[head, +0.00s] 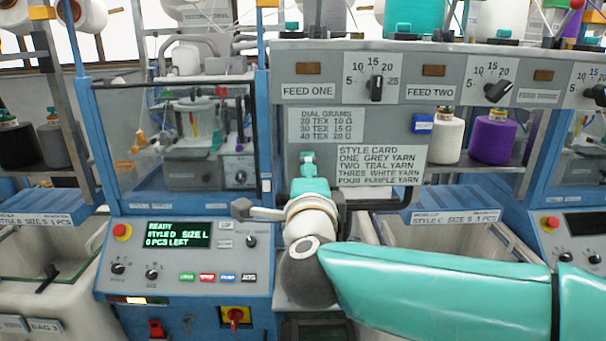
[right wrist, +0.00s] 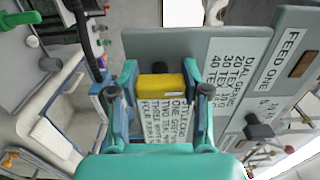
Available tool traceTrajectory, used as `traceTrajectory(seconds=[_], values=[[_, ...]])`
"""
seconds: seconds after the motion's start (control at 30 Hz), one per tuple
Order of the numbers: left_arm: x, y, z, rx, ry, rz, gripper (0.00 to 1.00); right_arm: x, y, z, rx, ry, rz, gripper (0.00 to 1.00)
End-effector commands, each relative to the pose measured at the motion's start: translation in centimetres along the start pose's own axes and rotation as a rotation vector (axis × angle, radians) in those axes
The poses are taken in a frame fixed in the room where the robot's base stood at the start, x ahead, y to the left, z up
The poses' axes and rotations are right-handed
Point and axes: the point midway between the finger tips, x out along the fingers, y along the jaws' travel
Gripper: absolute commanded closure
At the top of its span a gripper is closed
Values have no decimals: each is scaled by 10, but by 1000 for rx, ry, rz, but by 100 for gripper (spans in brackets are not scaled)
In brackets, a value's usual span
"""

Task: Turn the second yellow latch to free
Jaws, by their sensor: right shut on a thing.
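A yellow latch (right wrist: 161,86) shows as a block between my right gripper's fingers in the right wrist view, in front of a grey panel. My right gripper (right wrist: 157,98) is shut on it, with one teal-and-grey finger on each side. In the head view my right gripper (head: 307,162) is at the grey feed panel (head: 285,155), left of the style card, and hides the latch. I cannot tell from these frames which latch in the row this is, or how far it is turned. My left gripper is in neither view.
The style card (head: 379,166) and dial card (head: 326,126) are on the panel. Feed dials (head: 376,88) sit above. A blue control box (head: 185,255) with display is below left. A grey lever handle (head: 258,212) is close left of my right wrist. Yarn cones (head: 492,140) stand at right.

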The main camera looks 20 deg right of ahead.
Motion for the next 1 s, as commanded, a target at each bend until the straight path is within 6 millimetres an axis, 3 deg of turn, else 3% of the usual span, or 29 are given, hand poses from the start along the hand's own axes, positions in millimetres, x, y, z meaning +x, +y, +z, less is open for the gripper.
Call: traceTrajectory(seconds=[0.37,0.4,0.57,1.0], values=[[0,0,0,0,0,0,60,0,5,3,-13,-8,9,88],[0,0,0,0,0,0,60,0,5,3,-13,-8,9,52],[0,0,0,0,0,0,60,0,4,3,-12,-6,7,27],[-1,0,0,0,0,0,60,-8,1,2,-7,-4,2,27]])
